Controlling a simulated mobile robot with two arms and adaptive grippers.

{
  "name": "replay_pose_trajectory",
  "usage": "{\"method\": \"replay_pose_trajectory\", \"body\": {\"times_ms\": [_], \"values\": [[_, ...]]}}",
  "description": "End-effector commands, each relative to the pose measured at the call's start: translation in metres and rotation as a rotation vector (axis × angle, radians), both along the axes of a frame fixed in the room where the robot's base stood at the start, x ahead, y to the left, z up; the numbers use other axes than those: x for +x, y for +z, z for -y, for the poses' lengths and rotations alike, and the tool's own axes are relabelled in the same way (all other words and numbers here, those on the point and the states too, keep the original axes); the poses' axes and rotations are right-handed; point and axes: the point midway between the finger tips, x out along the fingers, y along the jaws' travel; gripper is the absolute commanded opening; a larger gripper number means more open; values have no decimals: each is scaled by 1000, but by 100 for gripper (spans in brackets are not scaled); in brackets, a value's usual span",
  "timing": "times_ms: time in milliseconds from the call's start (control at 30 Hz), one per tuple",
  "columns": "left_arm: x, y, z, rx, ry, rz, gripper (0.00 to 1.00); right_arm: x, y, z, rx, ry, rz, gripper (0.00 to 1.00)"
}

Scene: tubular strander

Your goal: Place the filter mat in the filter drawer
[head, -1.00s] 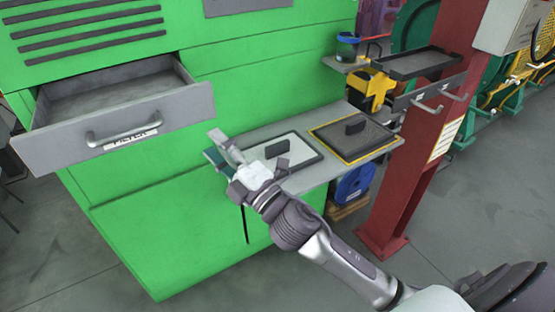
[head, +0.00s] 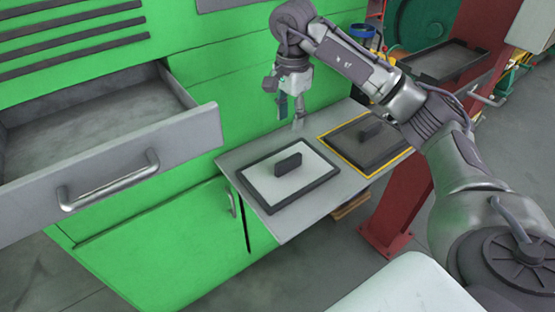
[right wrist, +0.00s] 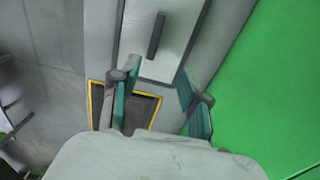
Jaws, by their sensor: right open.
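The open filter drawer (head: 110,165) sticks out of the green cabinet at the left of the head view; the part of its floor that shows is bare. A white mat with a dark frame and a dark block handle (head: 265,185) lies flat on the grey shelf. A dark mat with a yellow border (head: 350,148) lies to its right; both mats also show in the right wrist view, the white one (right wrist: 182,35) and the yellow-bordered one (right wrist: 145,108). I cannot tell which is the filter mat. My right gripper (head: 290,112) is open and empty, pointing down above the shelf's back, apart from both mats. My left gripper is out of view.
The grey shelf (head: 285,228) juts from the green cabinet (head: 165,225). A black tray (head: 445,60) is on a red post (head: 395,215) at the right. A small cabinet handle (head: 232,203) is left of the shelf. Space between drawer and shelf is free.

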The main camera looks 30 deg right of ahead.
Motion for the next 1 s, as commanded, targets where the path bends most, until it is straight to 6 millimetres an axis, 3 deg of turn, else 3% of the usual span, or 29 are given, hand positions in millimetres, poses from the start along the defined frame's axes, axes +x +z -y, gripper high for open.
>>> {"method": "replay_pose_trajectory", "body": {"times_ms": [300, 367, 467, 733, 1000], "values": [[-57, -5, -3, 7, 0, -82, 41, -2, -59, 0, -3, -1, -7, 46], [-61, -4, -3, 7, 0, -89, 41, -2, -68, -1, -1, -1, -7, 46], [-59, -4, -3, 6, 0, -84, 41, -2, -78, -1, 0, 0, -4, 46], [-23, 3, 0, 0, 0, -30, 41, -4, -103, -6, 0, 2, -7, 46], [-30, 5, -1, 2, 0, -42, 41, -5, -133, -8, 0, 0, -3, 46]]}}
